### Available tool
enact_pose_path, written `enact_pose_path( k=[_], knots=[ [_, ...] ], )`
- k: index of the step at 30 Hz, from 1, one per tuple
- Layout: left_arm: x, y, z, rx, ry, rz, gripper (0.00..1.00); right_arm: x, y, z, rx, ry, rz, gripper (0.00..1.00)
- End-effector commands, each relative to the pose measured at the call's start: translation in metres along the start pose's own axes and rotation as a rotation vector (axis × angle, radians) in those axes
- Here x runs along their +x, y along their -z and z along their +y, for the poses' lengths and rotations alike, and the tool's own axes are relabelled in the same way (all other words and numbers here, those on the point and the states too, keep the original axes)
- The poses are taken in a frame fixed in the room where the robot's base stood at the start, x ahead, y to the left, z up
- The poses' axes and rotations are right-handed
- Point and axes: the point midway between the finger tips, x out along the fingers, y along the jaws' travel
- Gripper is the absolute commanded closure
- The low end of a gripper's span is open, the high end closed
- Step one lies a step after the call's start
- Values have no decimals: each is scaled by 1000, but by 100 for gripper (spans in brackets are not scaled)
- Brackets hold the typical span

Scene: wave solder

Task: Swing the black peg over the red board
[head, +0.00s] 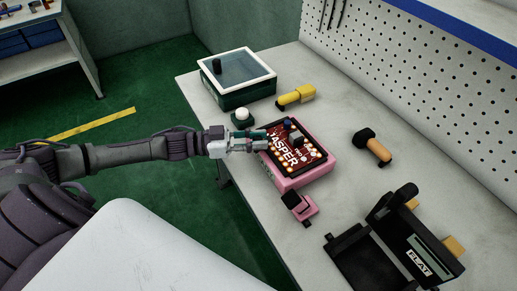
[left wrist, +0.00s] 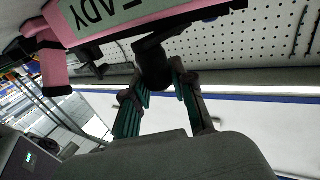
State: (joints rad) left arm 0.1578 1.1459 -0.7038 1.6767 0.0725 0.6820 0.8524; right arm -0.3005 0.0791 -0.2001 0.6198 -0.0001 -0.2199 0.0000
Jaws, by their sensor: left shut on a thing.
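The red board (head: 300,158), with white lettering "JASPER", lies in a black frame on top of a pink box (head: 310,178) on the bench. Small parts, one blue and one grey, stand on the board's far side. My left gripper (head: 261,141) reaches in from the left to the box's left edge. In the left wrist view its fingers (left wrist: 163,88) are shut on the black peg (left wrist: 153,66), which joins a black bar beside the pink box (left wrist: 100,22). In the head view the gripper largely hides the peg. My right gripper is not in view.
A white-framed glass-lidded box (head: 238,88), a white button (head: 242,117) and a yellow tool (head: 296,96) stand behind. A small pink-and-black clamp (head: 299,206) is in front. A brown-handled tool (head: 373,148) and a black device (head: 400,245) are to the right.

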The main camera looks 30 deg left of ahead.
Motion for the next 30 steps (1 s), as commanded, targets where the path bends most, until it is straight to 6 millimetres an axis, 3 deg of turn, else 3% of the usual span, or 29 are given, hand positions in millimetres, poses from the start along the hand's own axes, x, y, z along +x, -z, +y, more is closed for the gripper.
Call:
enact_pose_path(
  k=[1, 3, 12, 30],
  knots=[
    [0, -5, -4, 9, -40, 1, 100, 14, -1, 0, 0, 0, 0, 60],
    [-1, -5, -4, 9, -98, 1, 100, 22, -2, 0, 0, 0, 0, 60],
    [-2, -2, -5, 2, -288, 2, 100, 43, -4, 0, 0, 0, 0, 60],
    [-3, 1, -5, 0, -386, 3, 100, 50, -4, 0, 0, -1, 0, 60]
  ],
)
